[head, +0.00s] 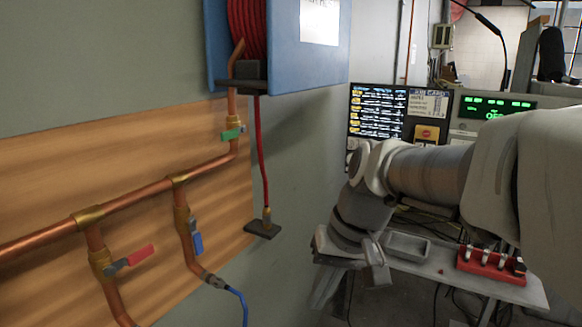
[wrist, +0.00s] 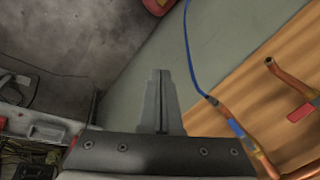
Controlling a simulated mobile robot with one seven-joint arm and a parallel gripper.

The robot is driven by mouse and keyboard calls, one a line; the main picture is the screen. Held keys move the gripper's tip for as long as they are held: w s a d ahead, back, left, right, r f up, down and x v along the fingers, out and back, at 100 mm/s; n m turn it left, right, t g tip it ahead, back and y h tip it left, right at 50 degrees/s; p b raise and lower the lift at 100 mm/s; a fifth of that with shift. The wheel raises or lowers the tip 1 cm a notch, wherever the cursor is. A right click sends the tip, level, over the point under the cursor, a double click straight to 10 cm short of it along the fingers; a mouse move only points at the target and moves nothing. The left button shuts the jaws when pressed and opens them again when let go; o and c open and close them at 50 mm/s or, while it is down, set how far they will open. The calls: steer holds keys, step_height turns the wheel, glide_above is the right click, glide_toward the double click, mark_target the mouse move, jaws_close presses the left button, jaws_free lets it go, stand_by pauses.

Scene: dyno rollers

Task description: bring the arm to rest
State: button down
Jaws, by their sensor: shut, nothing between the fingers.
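My gripper (head: 328,288) hangs from my arm in the middle of the head view, pointing down, in front of the wall and to the left of a bench. In the wrist view my gripper (wrist: 160,75) shows its two grey fingers pressed together with nothing between them. It is clear of the pipes and valves. My arm enters from the right of the head view, bent down at the wrist.
Copper pipes (head: 140,193) with a green valve handle (head: 232,133), a blue one (head: 197,243) and a red one (head: 140,255) run along the left wall. A blue hose-reel box (head: 305,55) juts out above. The bench (head: 430,265) holds a grey tray (head: 407,246) and a red block (head: 490,265).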

steer(key=s+d+m+t+h, duration=0.1)
steer(key=s+d+t+h, duration=0.2)
steer(key=s+d, duration=0.6)
steer(key=shift+s+d+t, duration=0.3)
steer(key=shift+s+t, duration=0.4)
steer(key=shift+a+f, duration=0.1)
steer(key=shift+a, duration=0.1)
